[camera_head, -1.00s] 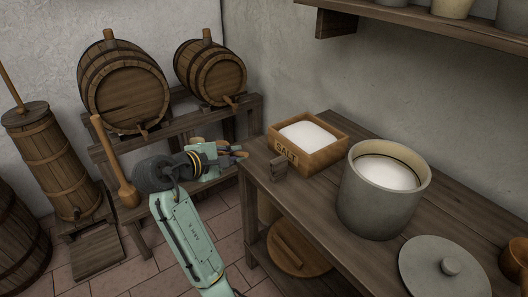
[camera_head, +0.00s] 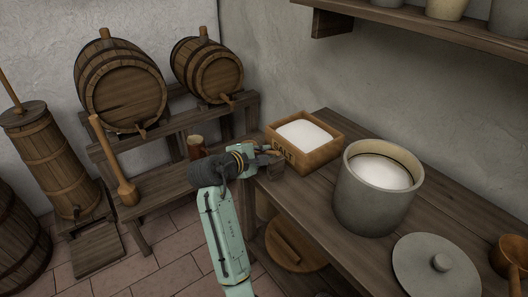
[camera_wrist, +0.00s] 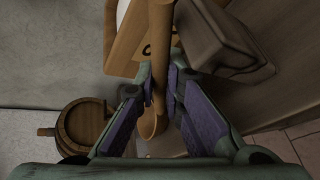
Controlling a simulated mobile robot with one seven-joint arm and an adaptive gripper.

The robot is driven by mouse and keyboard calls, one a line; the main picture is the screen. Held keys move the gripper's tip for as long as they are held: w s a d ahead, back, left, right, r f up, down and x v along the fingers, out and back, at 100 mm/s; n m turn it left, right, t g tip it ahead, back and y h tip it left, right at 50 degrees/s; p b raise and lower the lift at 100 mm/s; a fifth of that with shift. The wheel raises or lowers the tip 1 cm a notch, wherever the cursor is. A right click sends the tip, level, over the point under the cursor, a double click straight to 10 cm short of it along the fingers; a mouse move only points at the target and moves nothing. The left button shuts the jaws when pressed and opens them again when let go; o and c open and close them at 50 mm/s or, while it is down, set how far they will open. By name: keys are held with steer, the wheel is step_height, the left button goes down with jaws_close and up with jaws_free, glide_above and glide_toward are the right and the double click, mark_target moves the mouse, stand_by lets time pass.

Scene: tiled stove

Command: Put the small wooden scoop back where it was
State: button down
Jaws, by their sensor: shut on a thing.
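My gripper (camera_head: 262,158) is shut on the small wooden scoop (camera_wrist: 162,30), just in front of the salt box at the table's left end. In the wrist view the scoop's round handle runs between the fingers (camera_wrist: 163,98), with its rounded bowl end below. In the head view the scoop is mostly hidden by the fingers. A small dark wooden block (camera_head: 276,170) stands on the table close by the fingers. It shows large at the upper right of the wrist view (camera_wrist: 228,45); I cannot tell whether the scoop touches it.
The salt box (camera_head: 318,156), full of white salt, stands behind the gripper. A grey crock (camera_head: 372,205) of white contents, its lid (camera_head: 415,268) and a brown ladle (camera_head: 508,258) stand to the right. Barrels (camera_head: 120,85) rest on a bench at the left, with a brown mug (camera_head: 196,147).

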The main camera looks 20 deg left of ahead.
steer(key=shift+f, duration=0.1)
steer(key=c, duration=1.7)
jaws_free()
